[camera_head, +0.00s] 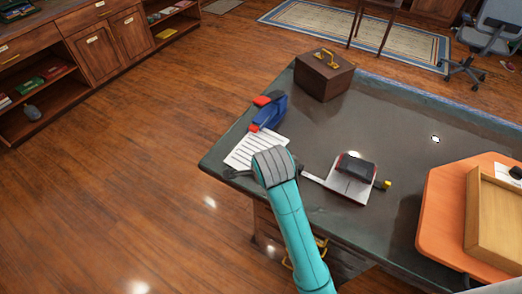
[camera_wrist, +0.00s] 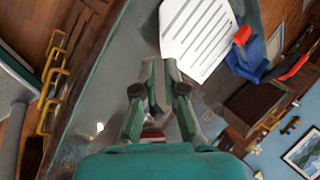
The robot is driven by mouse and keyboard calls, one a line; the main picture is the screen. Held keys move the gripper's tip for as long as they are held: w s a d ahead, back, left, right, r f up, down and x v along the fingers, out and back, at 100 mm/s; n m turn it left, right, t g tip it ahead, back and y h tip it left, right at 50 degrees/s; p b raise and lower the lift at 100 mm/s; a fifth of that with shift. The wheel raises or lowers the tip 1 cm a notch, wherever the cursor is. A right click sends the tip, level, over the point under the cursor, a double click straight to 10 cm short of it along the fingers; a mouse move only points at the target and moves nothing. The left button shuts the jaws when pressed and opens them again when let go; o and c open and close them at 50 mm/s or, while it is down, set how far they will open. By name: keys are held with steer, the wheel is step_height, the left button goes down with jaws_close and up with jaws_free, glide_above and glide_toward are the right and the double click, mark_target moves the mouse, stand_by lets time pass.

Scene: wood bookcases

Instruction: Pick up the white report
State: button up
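The white report (camera_head: 252,150) is a sheet with dark lines, lying flat near the left edge of the dark desk (camera_head: 400,130). My arm covers its lower right part in the head view. In the wrist view the report (camera_wrist: 198,35) lies just beyond and to the right of my fingertips. My gripper (camera_wrist: 160,66) is open, with a narrow empty gap between its fingers. It is over the desk near the report's near edge; I cannot tell its exact height. In the head view my wrist hides most of the gripper.
A blue and red object (camera_head: 270,108) sits right by the report's far end. A brown box with a gold handle (camera_head: 324,75) stands behind it. A notepad with a dark item (camera_head: 350,180) lies right of my arm. An orange board (camera_head: 440,220) holds a wooden tray (camera_head: 495,220).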

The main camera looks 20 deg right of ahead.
steer(key=x, duration=0.8)
steer(key=shift+w, duration=0.15)
jaws_close()
steer(key=shift+r, duration=0.15)
